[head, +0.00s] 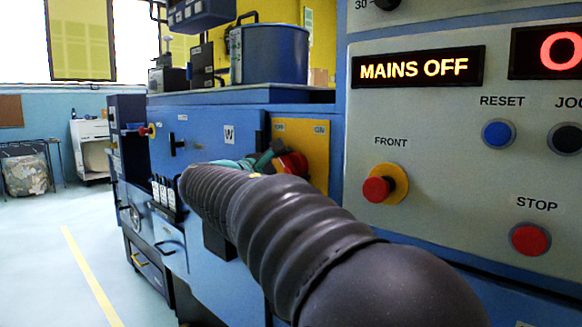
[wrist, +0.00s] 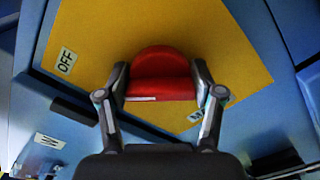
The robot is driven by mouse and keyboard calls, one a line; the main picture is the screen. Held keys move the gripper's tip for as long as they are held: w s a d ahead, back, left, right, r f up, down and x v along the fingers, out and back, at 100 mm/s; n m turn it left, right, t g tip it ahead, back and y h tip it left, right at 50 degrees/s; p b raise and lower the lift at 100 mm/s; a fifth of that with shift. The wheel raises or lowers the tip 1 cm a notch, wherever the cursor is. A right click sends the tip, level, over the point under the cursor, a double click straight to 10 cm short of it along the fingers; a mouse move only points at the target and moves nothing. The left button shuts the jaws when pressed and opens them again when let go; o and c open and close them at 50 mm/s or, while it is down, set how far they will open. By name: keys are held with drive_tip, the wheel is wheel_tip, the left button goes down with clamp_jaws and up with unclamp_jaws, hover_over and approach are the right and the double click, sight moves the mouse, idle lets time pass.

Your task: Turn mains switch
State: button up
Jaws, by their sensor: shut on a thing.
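The mains switch is a red rotary knob (wrist: 160,68) on a yellow plate (wrist: 90,28). In the wrist view my gripper (wrist: 160,80) has one finger against each side of the knob and is shut on it. A white mark shows on the knob's lower left edge. The OFF label (wrist: 67,61) is clear at the left; another label at the lower right is partly behind a finger. In the head view the red knob (head: 294,163) is partly hidden by my gripper (head: 268,157) and arm. The lit display (head: 418,67) reads MAINS OFF.
A grey panel at the right carries a red FRONT button (head: 377,190), a blue RESET button (head: 498,133) and a red STOP button (head: 530,239). Blue cabinets (head: 212,131) run along behind my arm. The floor (head: 45,265) at the left is clear.

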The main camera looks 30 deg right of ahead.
idle(0.5)
drive_tip(key=o, duration=1.1)
drive_tip(key=shift+o, duration=0.2)
drive_tip(key=v, duration=1.2)
